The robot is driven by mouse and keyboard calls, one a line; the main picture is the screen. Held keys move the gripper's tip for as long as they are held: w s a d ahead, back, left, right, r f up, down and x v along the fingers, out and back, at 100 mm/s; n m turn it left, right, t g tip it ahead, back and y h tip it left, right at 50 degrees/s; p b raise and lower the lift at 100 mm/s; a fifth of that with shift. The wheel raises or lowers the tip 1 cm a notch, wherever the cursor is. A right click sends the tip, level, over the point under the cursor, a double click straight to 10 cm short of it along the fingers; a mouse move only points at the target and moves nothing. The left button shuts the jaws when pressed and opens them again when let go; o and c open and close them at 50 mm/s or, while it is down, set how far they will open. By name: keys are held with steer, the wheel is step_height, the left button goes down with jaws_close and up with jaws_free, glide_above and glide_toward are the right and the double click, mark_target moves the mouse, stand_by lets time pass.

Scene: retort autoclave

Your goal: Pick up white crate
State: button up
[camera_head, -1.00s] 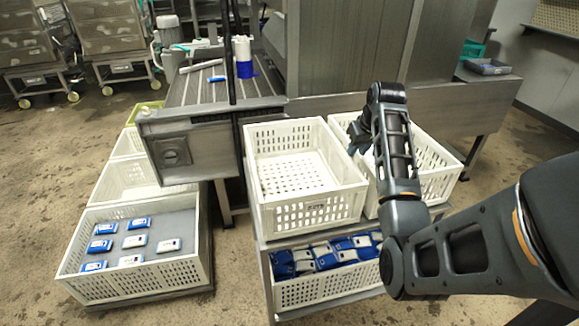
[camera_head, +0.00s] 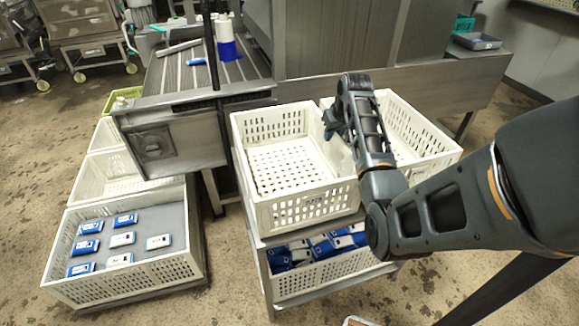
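An empty white crate (camera_head: 307,206) with slotted walls sits on top of a metal stand in the middle. A second white crate (camera_head: 426,145) stands beside it on the right, partly hidden by my arm. My gripper (camera_head: 330,132) is over the shared side of these two crates, near the far right part of the middle crate. Its fingers are small and dark here, so I cannot tell their opening or whether they touch a wall.
A lower white crate (camera_head: 330,278) holds several blue and white packs. At left, another white crate (camera_head: 130,282) holds spaced packs, with more crates behind.

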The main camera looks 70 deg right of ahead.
steer(key=shift+w+d+f, duration=0.1)
steer(key=shift+d+f, duration=0.05)
steer(key=shift+f, duration=0.4)
steer(key=shift+c, duration=0.4)
jaws_close()
stand_by(0.6)
steer(key=shift+r, duration=0.1)
